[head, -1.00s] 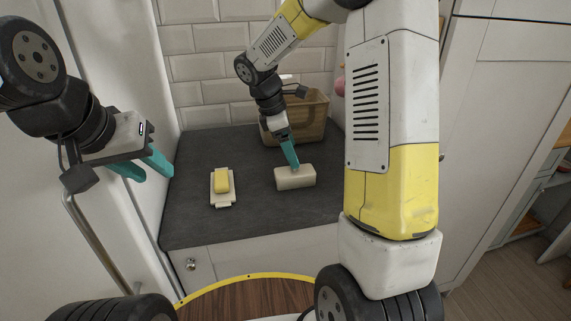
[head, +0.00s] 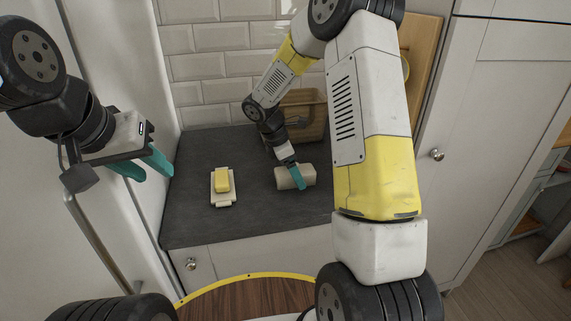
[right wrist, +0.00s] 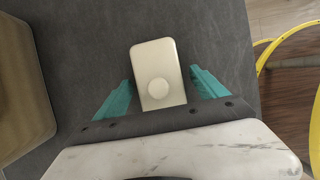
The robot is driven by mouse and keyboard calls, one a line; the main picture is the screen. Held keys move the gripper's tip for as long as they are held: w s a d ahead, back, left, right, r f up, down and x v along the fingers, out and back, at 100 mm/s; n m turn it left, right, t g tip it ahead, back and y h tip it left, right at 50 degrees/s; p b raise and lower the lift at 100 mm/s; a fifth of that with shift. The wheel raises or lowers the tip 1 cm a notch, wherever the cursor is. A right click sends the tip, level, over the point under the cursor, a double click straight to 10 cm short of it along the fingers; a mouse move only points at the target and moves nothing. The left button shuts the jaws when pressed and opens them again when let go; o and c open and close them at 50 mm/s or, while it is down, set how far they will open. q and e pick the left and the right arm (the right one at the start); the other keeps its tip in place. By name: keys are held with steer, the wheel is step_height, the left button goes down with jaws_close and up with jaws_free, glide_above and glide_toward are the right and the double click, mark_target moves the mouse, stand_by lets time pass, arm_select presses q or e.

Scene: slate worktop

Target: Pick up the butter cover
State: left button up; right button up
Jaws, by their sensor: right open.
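The butter cover (head: 281,178) is a cream, rounded block lying on the worktop right of the butter in the head view. In the right wrist view the cover (right wrist: 155,58) shows a round knob on top and lies between the two teal fingers. My right gripper (right wrist: 160,95) is open, one finger on each side of the cover, with small gaps; it also shows in the head view (head: 297,176). My left gripper (head: 143,168) hangs at the left, away from the cover, its two teal fingers apart and empty.
Yellow butter (head: 222,181) sits on a white dish (head: 223,201) left of the cover. The worktop between dish and cover is clear.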

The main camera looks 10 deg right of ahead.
steer(key=c, duration=1.6)
steer(key=shift+r, duration=0.1)
